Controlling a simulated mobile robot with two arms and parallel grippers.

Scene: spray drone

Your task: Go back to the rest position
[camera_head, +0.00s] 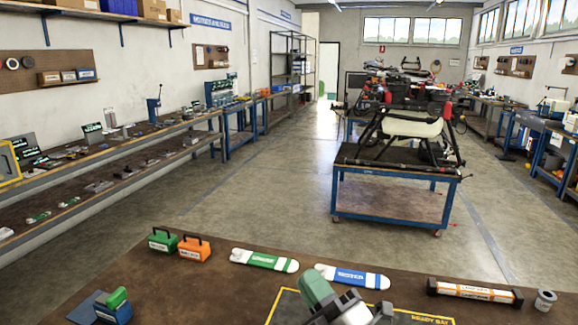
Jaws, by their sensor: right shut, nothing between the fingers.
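My right gripper (350,306) shows at the bottom centre of the head view, over the brown table (215,283). Its jaws are shut with nothing between them, and its lower part is cut off by the picture's edge. My left gripper is not in view.
On the table are green (163,241) and orange (194,248) cases, a white-green piece (264,260), a white-blue piece (352,276), an orange-white tube (474,292), a grey roll (545,299) and a blue-green block (114,306). A drone (408,128) stands on a blue cart (388,202) beyond.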

